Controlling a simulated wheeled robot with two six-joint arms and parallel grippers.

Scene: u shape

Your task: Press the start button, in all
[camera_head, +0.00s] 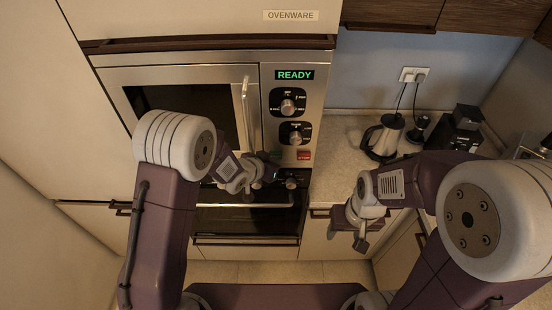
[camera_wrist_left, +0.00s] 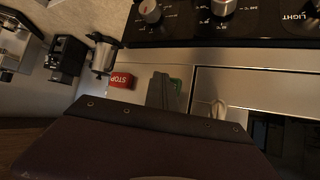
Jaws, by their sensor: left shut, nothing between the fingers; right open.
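The microwave (camera_head: 178,72) stands in the wall unit, with a green READY display (camera_head: 294,75) at the top of its control panel. The green start button (camera_wrist_left: 178,85) shows in the left wrist view, partly hidden behind the fingers of my left gripper (camera_wrist_left: 163,88). The red STOP button (camera_wrist_left: 121,80) is beside it, and also shows in the head view (camera_head: 304,155). My left gripper (camera_head: 271,168) is shut and empty, close in front of the panel's lower part; I cannot tell whether it touches the button. My right gripper (camera_head: 352,226) is open and empty, in front of the counter cabinets.
Two knobs (camera_head: 288,106) sit above the buttons, and the microwave handle (camera_head: 244,108) is to their left. An oven (camera_head: 246,222) is below.

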